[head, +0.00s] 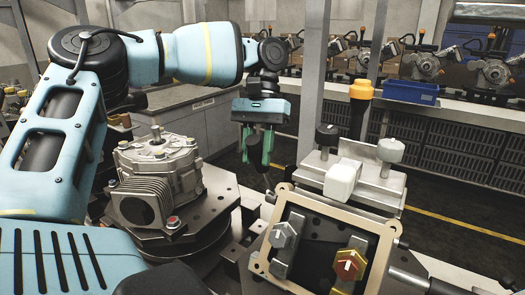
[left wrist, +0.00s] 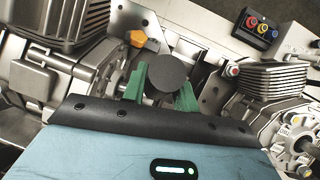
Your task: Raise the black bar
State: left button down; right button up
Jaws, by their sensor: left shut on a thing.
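My left gripper (head: 257,150) hangs down from the arm at the middle of the head view, with green fingers under a light blue body. In the left wrist view the green fingers (left wrist: 160,92) are closed on the two sides of a dark bar, whose round black end (left wrist: 166,74) faces the camera. I take this to be the black bar. In the head view the fingers mostly hide it, and I cannot tell how far it stands from what is below. My right gripper is in neither view.
A grey finned gearbox casting (head: 158,180) sits on a round plate left of the gripper. A framed panel (head: 330,245) with hex knobs stands at front right. A blue bin (head: 410,92) is on the back bench.

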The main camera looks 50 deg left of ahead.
pick_arm(q)
jog(key=shift+w, duration=0.2)
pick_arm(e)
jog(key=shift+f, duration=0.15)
pick_arm(q)
jog(key=c, duration=1.1)
grip_release()
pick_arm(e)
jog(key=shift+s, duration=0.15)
pick_arm(q)
jog(key=shift+r, duration=0.15)
